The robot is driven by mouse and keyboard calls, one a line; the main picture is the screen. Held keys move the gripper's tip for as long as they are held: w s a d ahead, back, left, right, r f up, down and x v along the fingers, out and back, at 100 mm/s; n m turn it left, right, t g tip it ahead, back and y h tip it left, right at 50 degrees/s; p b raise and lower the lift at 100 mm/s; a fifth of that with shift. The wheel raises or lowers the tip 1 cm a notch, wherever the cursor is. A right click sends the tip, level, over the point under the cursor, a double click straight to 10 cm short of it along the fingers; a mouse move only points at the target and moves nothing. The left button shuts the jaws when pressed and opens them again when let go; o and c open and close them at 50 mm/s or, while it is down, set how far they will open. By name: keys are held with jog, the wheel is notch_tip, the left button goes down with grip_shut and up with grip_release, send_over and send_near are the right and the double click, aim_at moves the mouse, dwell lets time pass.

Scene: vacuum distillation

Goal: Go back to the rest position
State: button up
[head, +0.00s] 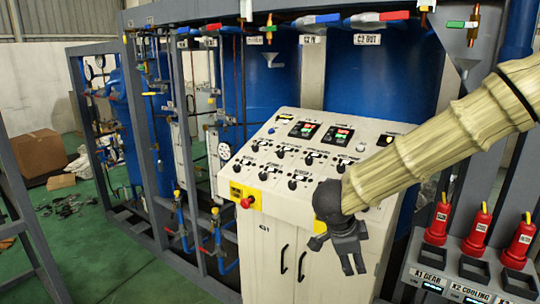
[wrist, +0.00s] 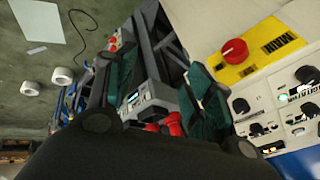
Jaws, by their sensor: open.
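My gripper (head: 348,250) hangs from the arm in front of the lower right part of the control panel in the head view. Its dark fingers point down and hold nothing that I can see. In the wrist view my gripper (wrist: 155,95) shows two spread fingers with green inner pads and a gap between them. The control panel (head: 290,165) is a sloped cream face with several black knobs, two small displays and a red emergency button (head: 247,202) on a yellow plate. The red button also shows in the wrist view (wrist: 235,52). My arm hides the panel's lower right part.
A cream cabinet (head: 265,255) with black handles stands under the panel. Red plugs (head: 477,228) stand on a socket unit at the right. Blue tanks (head: 380,80) and pipes with valves are behind. Open green floor (head: 85,260) lies at the left, with a cardboard box (head: 38,155) beyond.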

jog(key=s+d+f+n+b, duration=0.1)
jog(key=s+f+n, duration=0.15)
jog(key=f, duration=0.65)
jog(key=s+d+f+n+t+b, duration=0.1)
jog(key=s+f+n, duration=0.15)
jog(key=f, duration=0.65)
jog(key=s+d+f+n+b, duration=0.1)
jog(key=s+d+f+n, duration=0.15)
jog(key=f, duration=0.75)
jog(key=s+a+f+n+g+y+b, duration=0.1)
jog(key=s+a+f+n+y+b, duration=0.1)
jog(key=s+f+n, duration=0.7)
jog(key=s+f+n+g+y+b, duration=0.1)
jog(key=s+f, duration=0.5)
jog(key=s, duration=0.4)
jog(key=s+f+n+g+y, duration=0.1)
jog(key=s+f+g, duration=0.1)
jog(key=s+f, duration=0.5)
jog(key=s, duration=0.3)
jog(key=shift+f+g+b, duration=0.2)
jog(key=shift+g+b, duration=0.1)
jog(key=shift+b, duration=0.1)
jog(key=shift+a, duration=0.1)
dwell(1.1)
